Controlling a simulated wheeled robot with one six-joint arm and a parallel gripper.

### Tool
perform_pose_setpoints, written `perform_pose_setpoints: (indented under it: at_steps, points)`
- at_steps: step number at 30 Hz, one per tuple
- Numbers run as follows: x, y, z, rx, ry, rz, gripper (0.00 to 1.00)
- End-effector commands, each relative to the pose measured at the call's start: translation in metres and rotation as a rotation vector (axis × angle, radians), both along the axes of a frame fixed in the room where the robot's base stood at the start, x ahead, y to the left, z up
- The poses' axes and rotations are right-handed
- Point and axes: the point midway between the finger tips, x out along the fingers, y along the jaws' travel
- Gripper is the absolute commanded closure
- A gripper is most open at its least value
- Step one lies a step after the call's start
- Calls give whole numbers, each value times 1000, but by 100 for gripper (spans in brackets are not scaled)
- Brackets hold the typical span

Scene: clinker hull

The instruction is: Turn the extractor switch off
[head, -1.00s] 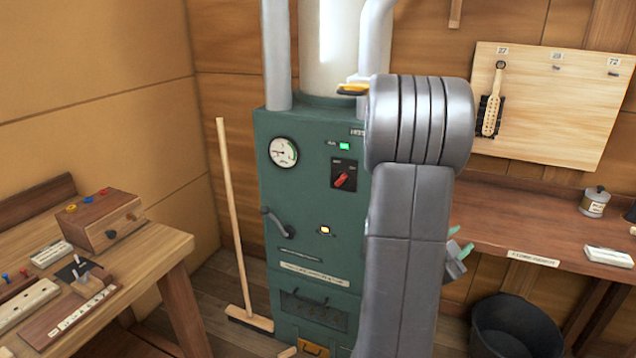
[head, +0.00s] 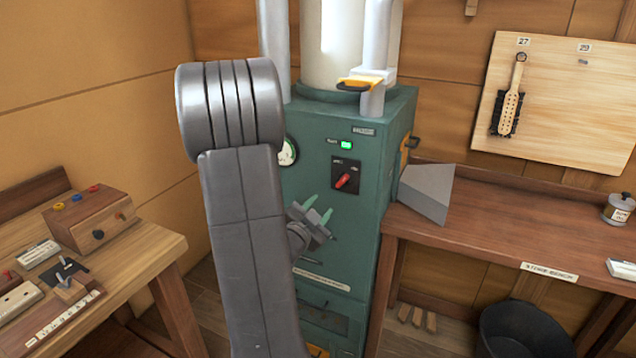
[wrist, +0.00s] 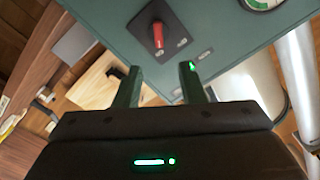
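The extractor switch is a red rotary knob (head: 344,181) on a black plate, on the front of a tall green cabinet (head: 398,125). Its red bar leans up to the right in the head view; the plate's labels are too small to read. The knob (wrist: 158,36) is also in the wrist view, beyond my fingers. A green lamp (head: 346,145) glows above the switch. My gripper (head: 318,210) is in front of the cabinet, below and left of the knob. Its fingers (wrist: 161,75) are apart with nothing between them, and they do not appear to touch the knob.
A gauge (head: 288,151) on the cabinet is partly hidden by my arm. A grey wedge-shaped piece (head: 428,192) stands right of the cabinet by the store bench (head: 545,238). A workbench (head: 150,245) with a wooden control box (head: 90,217) is at left. A dark bucket (head: 525,325) sits under the bench.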

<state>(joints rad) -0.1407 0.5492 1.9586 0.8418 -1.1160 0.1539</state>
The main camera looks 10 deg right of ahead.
Motion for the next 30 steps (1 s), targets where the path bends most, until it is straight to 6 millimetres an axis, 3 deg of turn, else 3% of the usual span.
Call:
perform_pose_setpoints:
  at_steps: [18,30]
  points:
    - [95,-65,2,1,1,-2,64]
    - [109,-74,0,0,0,0,64]
